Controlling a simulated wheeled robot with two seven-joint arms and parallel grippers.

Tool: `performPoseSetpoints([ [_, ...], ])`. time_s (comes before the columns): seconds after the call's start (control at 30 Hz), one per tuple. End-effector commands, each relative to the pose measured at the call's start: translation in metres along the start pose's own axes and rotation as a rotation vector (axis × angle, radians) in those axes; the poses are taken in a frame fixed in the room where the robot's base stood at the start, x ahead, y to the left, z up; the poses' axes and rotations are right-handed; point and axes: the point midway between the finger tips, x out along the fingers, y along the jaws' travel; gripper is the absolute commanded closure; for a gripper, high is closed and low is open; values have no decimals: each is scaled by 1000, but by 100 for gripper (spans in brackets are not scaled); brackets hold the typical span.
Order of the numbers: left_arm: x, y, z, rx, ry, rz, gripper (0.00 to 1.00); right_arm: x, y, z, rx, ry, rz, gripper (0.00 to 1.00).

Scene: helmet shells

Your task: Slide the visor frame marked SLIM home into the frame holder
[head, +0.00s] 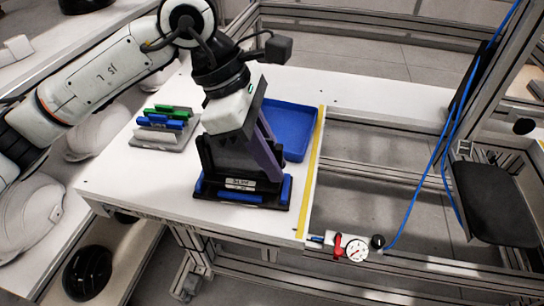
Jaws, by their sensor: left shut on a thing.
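The frame holder (279,201) is a black fixture with blue parts along its front and sides, near the front of the white table. A small pale label (239,184) sits on its front, too small to read surely. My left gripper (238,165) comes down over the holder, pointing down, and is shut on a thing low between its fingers. The fingers and holder hide most of that thing, so I cannot tell its marking or how deep it sits. A grey rack (173,142) to the left holds green, blue and white frames. My right gripper is not in view.
An empty blue tray (298,131) lies behind the holder, right of my left gripper. A yellow strip (312,172) marks the table's right edge. A gauge with a red lever (357,250) sits at the front right corner. White and black helmet shells (88,272) lie at left.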

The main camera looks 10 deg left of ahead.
Motion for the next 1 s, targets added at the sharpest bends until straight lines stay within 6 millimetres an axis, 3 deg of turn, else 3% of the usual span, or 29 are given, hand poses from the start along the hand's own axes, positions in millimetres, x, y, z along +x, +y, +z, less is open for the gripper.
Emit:
performPoseSetpoints([
  [0.6,15,0,-7,0,0,1,100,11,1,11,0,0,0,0],
  [0.63,15,0,-6,0,0,1,86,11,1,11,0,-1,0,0],
  [0.77,14,0,-6,0,0,1,66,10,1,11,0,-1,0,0],
  [1.0,15,0,-6,0,1,0,66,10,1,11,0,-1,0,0],
])
